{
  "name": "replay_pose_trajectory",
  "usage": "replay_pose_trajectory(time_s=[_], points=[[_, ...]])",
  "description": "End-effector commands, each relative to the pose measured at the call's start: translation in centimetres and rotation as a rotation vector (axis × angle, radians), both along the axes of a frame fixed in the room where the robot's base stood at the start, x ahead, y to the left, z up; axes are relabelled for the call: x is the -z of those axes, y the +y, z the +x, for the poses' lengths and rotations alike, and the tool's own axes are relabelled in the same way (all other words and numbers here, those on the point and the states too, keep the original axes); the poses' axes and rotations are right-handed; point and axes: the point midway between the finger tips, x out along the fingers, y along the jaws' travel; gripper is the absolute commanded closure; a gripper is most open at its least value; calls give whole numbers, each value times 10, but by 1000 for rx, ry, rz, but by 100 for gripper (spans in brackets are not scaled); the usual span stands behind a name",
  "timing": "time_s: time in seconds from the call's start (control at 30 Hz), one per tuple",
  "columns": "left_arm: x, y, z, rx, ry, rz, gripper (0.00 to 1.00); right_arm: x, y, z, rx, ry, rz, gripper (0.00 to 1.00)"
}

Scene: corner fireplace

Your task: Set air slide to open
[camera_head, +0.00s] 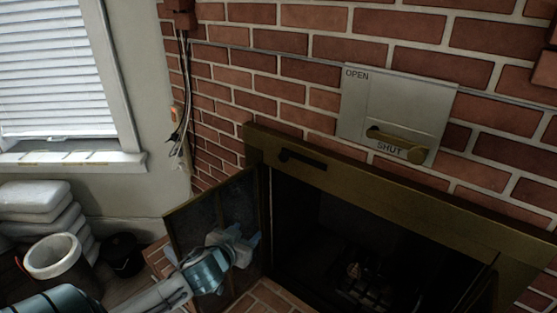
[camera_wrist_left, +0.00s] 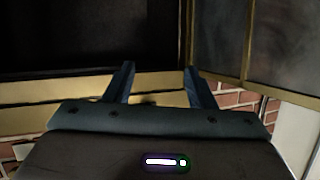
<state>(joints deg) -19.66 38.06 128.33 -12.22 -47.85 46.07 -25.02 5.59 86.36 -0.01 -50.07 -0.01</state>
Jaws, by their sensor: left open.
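A dark slide handle (camera_head: 303,159) sits in a slot near the left end of the fireplace's brass top frame (camera_head: 400,195). I cannot tell for sure that it is the air slide. A grey metal plate (camera_head: 390,100) on the bricks above reads OPEN at its upper left and SHUT at its bottom. A brass lever (camera_head: 395,142) lies beside SHUT. My left gripper (camera_head: 250,238) is open and empty, below and left of the handle, in front of the open glass door. In the left wrist view its fingers (camera_wrist_left: 160,72) stand apart. My right gripper is not in view.
The hinged glass door (camera_head: 215,215) stands open at left; it also shows in the left wrist view (camera_wrist_left: 290,45). The firebox (camera_head: 350,245) is dark, with a grate inside. Cables (camera_head: 182,120) hang in the corner. A white bucket (camera_head: 52,257) and stacked sacks (camera_head: 40,210) are far left.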

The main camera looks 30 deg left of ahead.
Motion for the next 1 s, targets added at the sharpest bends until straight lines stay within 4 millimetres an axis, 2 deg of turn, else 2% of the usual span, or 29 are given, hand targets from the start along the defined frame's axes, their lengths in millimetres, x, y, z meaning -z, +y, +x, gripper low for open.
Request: replay_pose_trajectory(time_s=[0.03,0.2,0.3,0.4,0.6,1.0], points=[[-18,9,16,26,-64,7,50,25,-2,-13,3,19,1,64],[-73,23,56,142,-247,-22,50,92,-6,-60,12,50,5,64],[-98,27,70,209,-311,-39,50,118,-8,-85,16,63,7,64],[-115,29,79,257,-347,-55,50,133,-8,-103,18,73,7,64],[-126,29,85,292,-368,-68,50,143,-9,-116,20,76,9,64],[-126,28,108,287,-368,-73,50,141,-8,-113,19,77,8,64]])
